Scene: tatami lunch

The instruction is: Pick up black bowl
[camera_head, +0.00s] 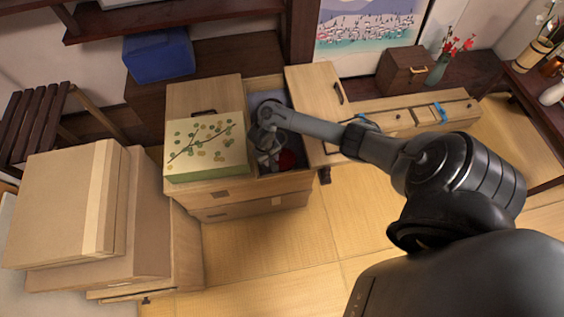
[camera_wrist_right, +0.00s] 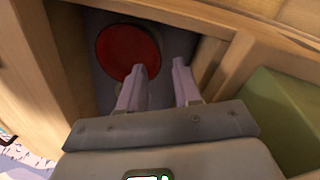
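A round bowl, red inside with a dark rim (camera_wrist_right: 128,52), lies at the bottom of the open cabinet compartment in the right wrist view. In the head view only a small red part of it (camera_head: 286,160) shows beside my gripper. My right gripper (camera_wrist_right: 161,69) is open, its two fingers pointing down into the compartment. In the right wrist view the left fingertip overlaps the bowl's right edge and the other finger is right of the bowl. I cannot tell whether they touch it. My right gripper (camera_head: 268,152) is also in the head view. My left gripper is not in view.
The wooden cabinet (camera_head: 205,190) has narrow walls around the compartment. A green patterned box (camera_head: 207,172) stands on its top, left of the opening. An open wooden lid or door (camera_head: 315,90) is on the right. Cardboard boxes (camera_head: 65,200) are stacked at left.

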